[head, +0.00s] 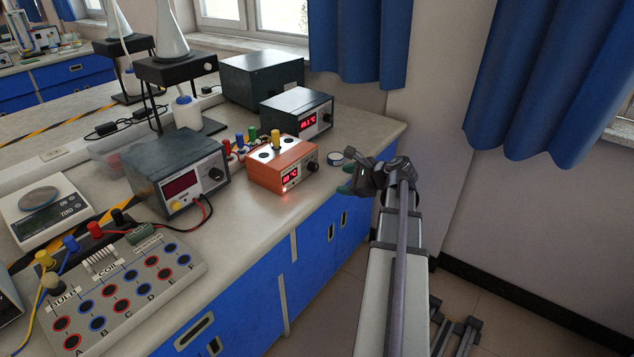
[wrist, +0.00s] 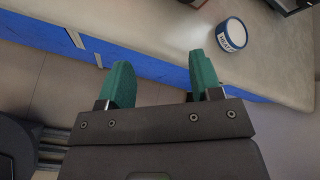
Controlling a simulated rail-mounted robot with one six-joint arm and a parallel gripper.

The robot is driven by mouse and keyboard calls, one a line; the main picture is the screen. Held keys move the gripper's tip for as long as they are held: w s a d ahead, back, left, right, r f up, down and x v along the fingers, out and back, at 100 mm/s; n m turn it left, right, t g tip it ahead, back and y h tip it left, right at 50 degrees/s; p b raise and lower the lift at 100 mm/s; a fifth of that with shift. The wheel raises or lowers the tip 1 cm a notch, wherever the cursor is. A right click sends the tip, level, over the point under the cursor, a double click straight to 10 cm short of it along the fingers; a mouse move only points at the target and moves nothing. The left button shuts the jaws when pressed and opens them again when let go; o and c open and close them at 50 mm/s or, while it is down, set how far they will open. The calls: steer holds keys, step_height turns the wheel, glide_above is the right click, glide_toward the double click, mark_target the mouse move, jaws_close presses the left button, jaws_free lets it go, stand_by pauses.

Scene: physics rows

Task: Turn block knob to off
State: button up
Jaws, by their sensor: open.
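The orange heating block (head: 282,168) stands near the bench's front edge in the head view, with round wells on top and a lit red display (head: 290,177). Its dark knob (head: 312,166) is on the front face, right of the display; its exact setting is too small to read. A yellow-capped tube (head: 275,139) stands in the block. My gripper (head: 349,180) is right of the knob, apart from it, just off the bench edge. In the wrist view my gripper (wrist: 163,82) is open, with nothing between its green fingers. The block and knob are not recognisable there.
A small round blue-and-white tin (head: 337,158) sits between block and gripper; it also shows in the wrist view (wrist: 232,35). A dark power supply (head: 180,168) stands left of the block, another dark unit (head: 297,115) behind. Open floor lies right of the bench.

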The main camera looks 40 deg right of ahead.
mark_target(316, 168)
steer(key=w+m+b, duration=0.1)
steer(key=w+m, duration=0.1)
steer(key=w, duration=0.1)
steer(key=w+f+m+t+b, duration=0.1)
steer(key=w, duration=0.3)
steer(key=w+a+m+b, duration=0.1)
steer(key=w+m+b, duration=0.1)
steer(key=w, duration=0.2)
steer(key=shift+w+f+m+t, duration=0.1)
steer(key=shift+f+m+t, duration=0.2)
steer(key=shift+t, duration=0.1)
steer(key=shift+w, duration=0.25)
steer(key=shift+c, duration=0.2)
